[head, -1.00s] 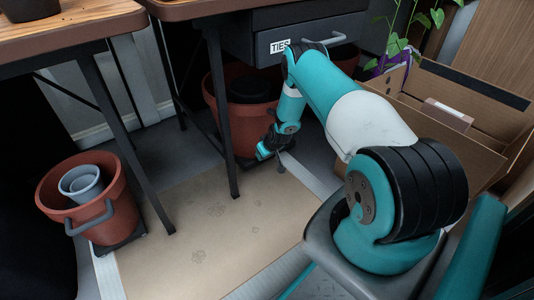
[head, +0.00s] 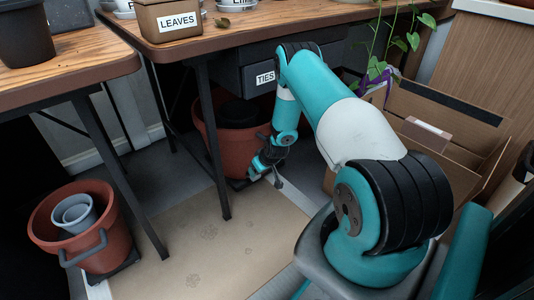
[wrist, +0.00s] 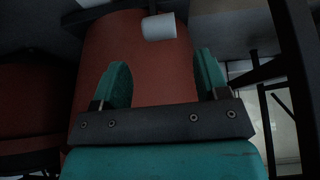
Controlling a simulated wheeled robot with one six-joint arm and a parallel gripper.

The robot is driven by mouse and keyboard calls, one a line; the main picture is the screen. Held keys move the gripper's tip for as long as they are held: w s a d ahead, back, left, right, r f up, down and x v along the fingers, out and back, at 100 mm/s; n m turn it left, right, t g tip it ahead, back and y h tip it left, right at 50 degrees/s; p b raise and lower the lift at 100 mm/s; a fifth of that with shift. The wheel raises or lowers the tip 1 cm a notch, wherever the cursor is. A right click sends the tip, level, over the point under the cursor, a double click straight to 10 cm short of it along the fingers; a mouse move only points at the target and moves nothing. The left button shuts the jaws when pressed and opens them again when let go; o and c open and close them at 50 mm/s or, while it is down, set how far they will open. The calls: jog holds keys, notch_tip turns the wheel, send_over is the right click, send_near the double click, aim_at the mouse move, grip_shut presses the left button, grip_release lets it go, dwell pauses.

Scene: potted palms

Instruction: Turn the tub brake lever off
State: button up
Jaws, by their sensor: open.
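A terracotta tub (head: 228,150) stands under the table, with a dark pot inside it and a low dark base beneath. My gripper (head: 259,165) is at its lower right side. A small grey bar (head: 278,180) shows just beside the gripper, low down; I cannot tell whether it is the brake lever. In the wrist view my gripper (wrist: 162,85) is open, its two teal fingers apart with nothing held between them. The tub wall (wrist: 150,60) fills the view behind the fingers. A pale cylinder end (wrist: 158,26) shows beyond the fingertips; its identity is unclear.
Another terracotta tub (head: 95,255) with grey pots inside stands at the left. Table legs (head: 213,150) stand close to my arm's left. A drawer unit (head: 285,68) hangs above, and an open cardboard box (head: 440,125) is at the right. Bare mat (head: 205,245) lies in front.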

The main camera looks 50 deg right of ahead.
jog(key=p+v, duration=0.3)
jog(key=v, duration=0.6)
jog(key=shift+s+r, duration=0.2)
jog(key=shift+r, duration=0.1)
jog(key=shift+c, duration=0.2)
